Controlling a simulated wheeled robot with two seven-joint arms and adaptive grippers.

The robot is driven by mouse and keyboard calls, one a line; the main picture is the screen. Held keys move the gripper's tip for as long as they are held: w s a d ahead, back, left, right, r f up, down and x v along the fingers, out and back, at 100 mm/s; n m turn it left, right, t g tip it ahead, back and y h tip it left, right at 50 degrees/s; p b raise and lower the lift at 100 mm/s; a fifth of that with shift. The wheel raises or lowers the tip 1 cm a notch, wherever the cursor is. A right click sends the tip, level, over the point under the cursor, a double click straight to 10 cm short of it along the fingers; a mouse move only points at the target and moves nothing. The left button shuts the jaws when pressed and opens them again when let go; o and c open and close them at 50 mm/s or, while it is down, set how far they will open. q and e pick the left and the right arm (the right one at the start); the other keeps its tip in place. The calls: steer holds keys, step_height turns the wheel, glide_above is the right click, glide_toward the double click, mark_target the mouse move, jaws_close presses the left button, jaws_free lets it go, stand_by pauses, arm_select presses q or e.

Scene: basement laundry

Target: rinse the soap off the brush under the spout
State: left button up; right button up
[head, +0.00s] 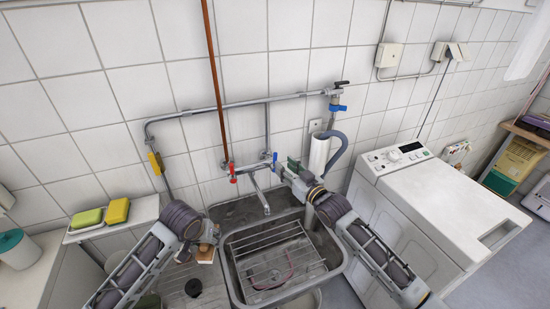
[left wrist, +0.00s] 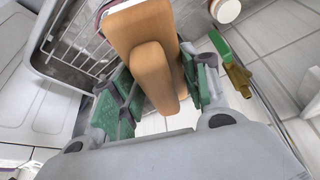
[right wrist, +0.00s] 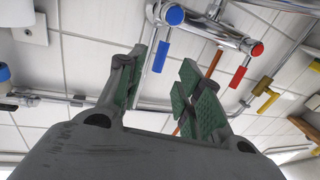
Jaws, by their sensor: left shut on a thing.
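The brush (head: 206,252) is a wooden block with a raised wooden grip. My left gripper (head: 196,247) is shut on that grip, left of the sink (head: 236,287). The brush (left wrist: 138,30) fills the space between the green pads in the left wrist view; only a sliver of its pale underside shows, and any soap is hidden. The wall tap's spout (head: 259,196) points down over the sink, with no water visible. My right gripper (head: 286,170) is open at the tap's right end. In the right wrist view, the blue tap handle (right wrist: 160,56) appears by its left finger; contact is unclear.
A wire rack (head: 275,252) lies in the sink. The red tap handle (head: 232,172) is left of the spout. A grey hose (head: 338,143) and a washing machine (head: 425,190) stand right. Green (head: 87,218) and yellow (head: 117,210) blocks lie left.

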mark_target(276, 159)
steer(key=shift+x, duration=3.65)
jaws_close()
